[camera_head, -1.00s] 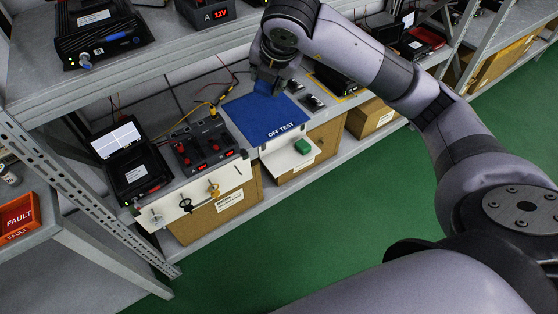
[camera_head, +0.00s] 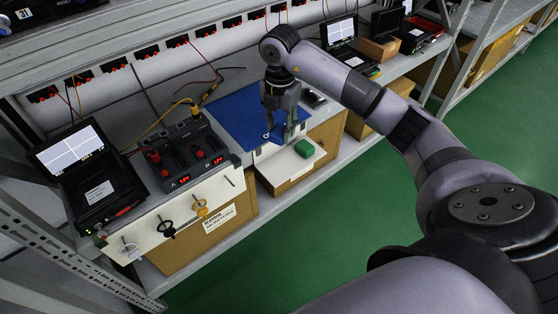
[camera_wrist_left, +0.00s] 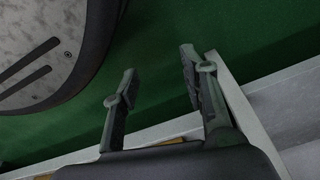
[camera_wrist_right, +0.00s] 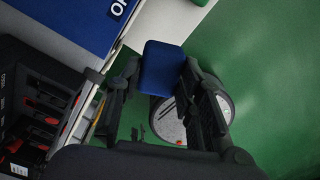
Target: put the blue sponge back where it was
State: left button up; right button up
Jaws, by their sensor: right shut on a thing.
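The blue sponge (camera_head: 278,132) is held between the fingers of my right gripper (camera_head: 284,122), over the front edge of the blue OFF TEST mat (camera_head: 236,108). In the right wrist view the sponge (camera_wrist_right: 162,68) sits between the fingertips of my right gripper (camera_wrist_right: 160,80), with a corner of the mat (camera_wrist_right: 75,22) at upper left. A white ledge (camera_head: 284,172) juts out in front of the mat, with a green block (camera_head: 304,148) on its right part. My left gripper (camera_wrist_left: 159,66) is open and empty in the left wrist view.
Left of the mat stand a power unit (camera_head: 190,155) with red displays and a black device with a screen (camera_head: 88,175). Leads hang on the white front panel (camera_head: 185,215). Cardboard boxes (camera_head: 215,232) sit below. The green floor (camera_head: 300,235) in front is clear.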

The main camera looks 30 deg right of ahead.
notch_tip(320, 180, down, 8)
jog(key=shift+r+b, duration=0.15)
jog(key=shift+b, duration=0.25)
notch_tip(320, 180, down, 4)
jog(key=shift+f+b, duration=0.25)
jog(key=shift+b, duration=0.1)
pick_arm(q)
jog(key=w+r, duration=0.2)
jog(key=r, duration=0.1)
jog(key=w+r, duration=0.1)
jog(key=r, duration=0.1)
jog(key=shift+d, duration=0.2)
pick_arm(e)
jog(key=shift+f, duration=0.2)
jog(key=shift+f, duration=0.1)
pick_arm(q)
jog(key=shift+w+r, duration=0.1)
pick_arm(e)
jog(key=o, duration=1)
